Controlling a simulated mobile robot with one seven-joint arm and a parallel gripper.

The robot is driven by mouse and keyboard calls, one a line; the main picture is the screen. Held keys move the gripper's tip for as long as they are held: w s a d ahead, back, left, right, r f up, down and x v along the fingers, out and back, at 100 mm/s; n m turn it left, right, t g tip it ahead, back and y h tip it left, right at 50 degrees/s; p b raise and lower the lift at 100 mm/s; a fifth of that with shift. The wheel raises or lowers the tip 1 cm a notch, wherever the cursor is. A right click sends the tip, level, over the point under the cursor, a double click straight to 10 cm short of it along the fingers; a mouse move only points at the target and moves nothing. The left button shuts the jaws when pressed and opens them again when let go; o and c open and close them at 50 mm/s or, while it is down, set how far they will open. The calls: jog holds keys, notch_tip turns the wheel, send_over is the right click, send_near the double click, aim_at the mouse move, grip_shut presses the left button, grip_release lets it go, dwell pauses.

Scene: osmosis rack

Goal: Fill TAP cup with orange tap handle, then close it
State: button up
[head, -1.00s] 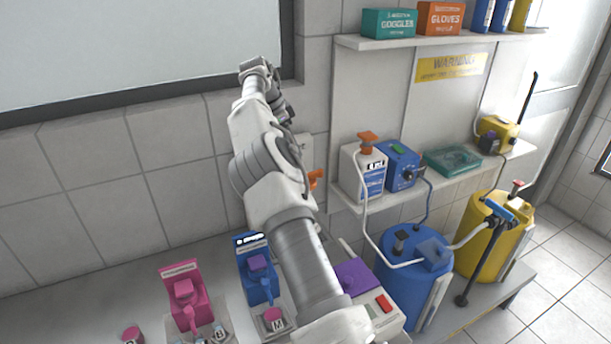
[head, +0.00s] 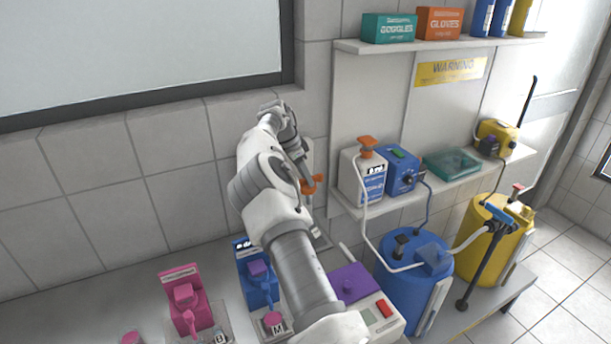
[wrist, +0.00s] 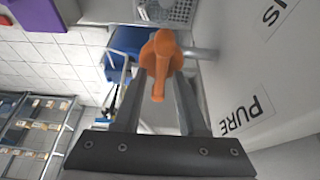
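The orange tap handle (head: 314,184) shows on the wall unit just right of my arm in the head view. In the wrist view the orange tap handle (wrist: 160,58) is straight ahead, on a grey pipe from a white panel. My gripper (wrist: 161,88) is open. Its two fingers point at the handle, one on each side of its lower end; I cannot tell whether they touch it. In the head view my arm hides the gripper's fingers. I cannot make out the TAP cup; a pale object (wrist: 153,10) at the wrist view's top edge is unclear.
The white panel (wrist: 270,75) with "PURE" lettering stands close beside my gripper. Pink (head: 184,298) and blue (head: 257,280) stands and a purple-topped device (head: 352,282) are on the bench. A shelf (head: 430,188) with a white bottle (head: 362,178) is to the right.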

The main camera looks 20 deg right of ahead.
grip_shut()
jog(key=shift+n+b, duration=0.3)
jog(key=shift+b, duration=0.2)
jog(key=shift+f+n+t+b, duration=0.1)
jog(key=shift+n+t+b, duration=0.2)
jog(key=shift+n+b, duration=0.35)
jog(key=shift+s+n+t+b, duration=0.1)
jog(key=shift+n+t+b, duration=0.4)
jog(key=shift+n+b, duration=0.65)
jog(key=n+t+b, duration=0.1)
jog(key=n, duration=0.1)
jog(key=n+y+b, duration=0.1)
jog(key=n, duration=0.2)
jog(key=shift+s+d+r+t+y, duration=0.1)
jog(key=shift+r+t+y, duration=0.1)
jog(key=shift+t+y, duration=0.15)
jog(key=shift+n, duration=0.4)
jog(key=shift+o, duration=1)
grip_release()
